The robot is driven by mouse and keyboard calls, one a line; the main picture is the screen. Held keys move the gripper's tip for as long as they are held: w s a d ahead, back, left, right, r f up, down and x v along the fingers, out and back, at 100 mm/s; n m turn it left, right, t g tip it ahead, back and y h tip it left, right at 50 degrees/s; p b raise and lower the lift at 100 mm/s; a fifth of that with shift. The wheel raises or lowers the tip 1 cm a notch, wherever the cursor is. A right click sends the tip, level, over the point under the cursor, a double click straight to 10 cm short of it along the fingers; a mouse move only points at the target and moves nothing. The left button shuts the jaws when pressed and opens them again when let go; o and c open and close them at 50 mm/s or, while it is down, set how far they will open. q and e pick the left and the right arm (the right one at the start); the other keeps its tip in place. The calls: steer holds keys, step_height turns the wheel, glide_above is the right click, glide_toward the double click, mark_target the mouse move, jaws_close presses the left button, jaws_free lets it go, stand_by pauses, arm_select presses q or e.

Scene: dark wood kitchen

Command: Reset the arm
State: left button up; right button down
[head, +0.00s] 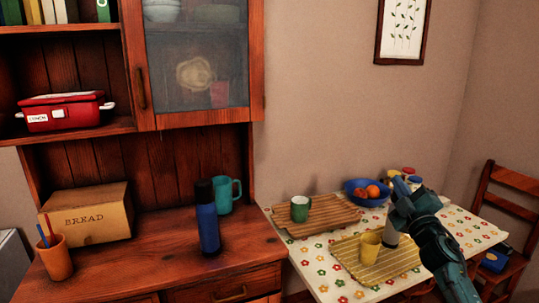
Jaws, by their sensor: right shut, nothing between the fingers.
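My right gripper (403,194) is at the end of my right arm, which comes in from the lower right of the head view. It is shut and holds nothing. My left gripper is not in the head view.
The hutch counter (150,262) holds a blue flask (207,220), a teal mug (226,194), a bread box (88,214) and an orange cup (55,258). A chair (512,178) stands right.

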steer(key=w+d+f+m+g+h, duration=0.1)
steer(key=d+f+m+g+h, duration=0.3)
steer(key=f+m, duration=0.5)
steer(key=s+a+f+g+y, duration=0.3)
steer(key=s+a+f, duration=0.6)
steer(key=s+f, duration=0.3)
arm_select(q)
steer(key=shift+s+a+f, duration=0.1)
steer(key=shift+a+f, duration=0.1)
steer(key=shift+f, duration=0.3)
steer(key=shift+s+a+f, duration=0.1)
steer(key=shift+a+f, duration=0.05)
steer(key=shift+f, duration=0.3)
arm_select(e)
steer(key=s+a+f+g+y, duration=0.1)
steer(key=s+a+f, duration=0.3)
steer(key=s, duration=0.5)
steer(key=s+a+f+m+g, duration=0.1)
steer(key=s+a+f, duration=0.3)
steer(key=s, duration=0.5)
steer(key=s+a+f+g+y, duration=0.1)
steer(key=s+a+f, duration=0.3)
steer(key=s, duration=0.5)
steer(key=shift+s+a+f+m+g+y, duration=0.3)
steer(key=shift+a+f+g, duration=0.1)
steer(key=shift+g, duration=0.2)
